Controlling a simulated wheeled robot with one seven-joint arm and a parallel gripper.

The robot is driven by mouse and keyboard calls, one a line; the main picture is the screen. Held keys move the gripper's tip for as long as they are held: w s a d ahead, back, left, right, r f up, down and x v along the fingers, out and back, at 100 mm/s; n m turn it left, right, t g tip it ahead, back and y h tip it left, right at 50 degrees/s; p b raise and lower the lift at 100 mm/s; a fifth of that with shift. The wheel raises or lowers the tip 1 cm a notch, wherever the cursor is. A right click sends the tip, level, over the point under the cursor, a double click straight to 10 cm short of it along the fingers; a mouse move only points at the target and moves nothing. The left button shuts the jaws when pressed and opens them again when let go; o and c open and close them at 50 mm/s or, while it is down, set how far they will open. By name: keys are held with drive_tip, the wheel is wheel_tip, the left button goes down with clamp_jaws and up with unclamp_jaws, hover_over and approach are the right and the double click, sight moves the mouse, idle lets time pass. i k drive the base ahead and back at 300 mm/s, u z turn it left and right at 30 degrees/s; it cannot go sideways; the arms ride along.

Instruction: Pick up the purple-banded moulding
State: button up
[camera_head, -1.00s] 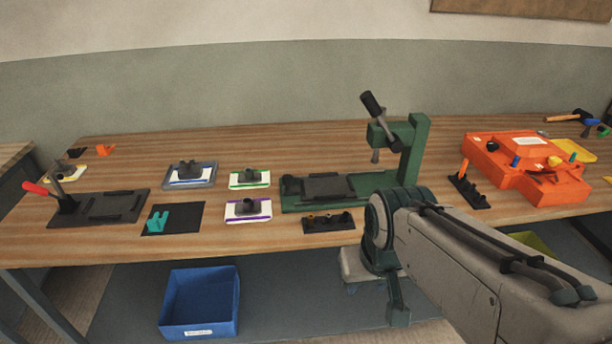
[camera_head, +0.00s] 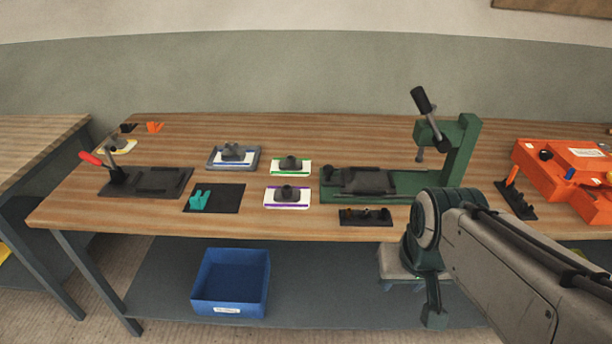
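The purple-banded moulding (camera_head: 287,196) lies flat on the wooden bench near its front edge. It is a white plate with a purple edge and a dark grey knob on top. My arm comes in from the lower right of the head view, well to the right of the moulding and in front of the bench. My gripper (camera_head: 434,316) seems to hang at the arm's lower end, below the bench top. Its fingers are too unclear to tell open from shut.
A green-banded moulding (camera_head: 291,166) lies just behind, a blue-banded one (camera_head: 233,155) in a grey tray further left. A black mat with a teal piece (camera_head: 201,200) is to the left. A green press (camera_head: 462,150) and a black rack (camera_head: 366,217) stand to the right.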

sight(284, 196)
drive_tip(key=u, duration=1.95)
drive_tip(key=i, duration=1.5)
drive_tip(key=z, duration=3.6)
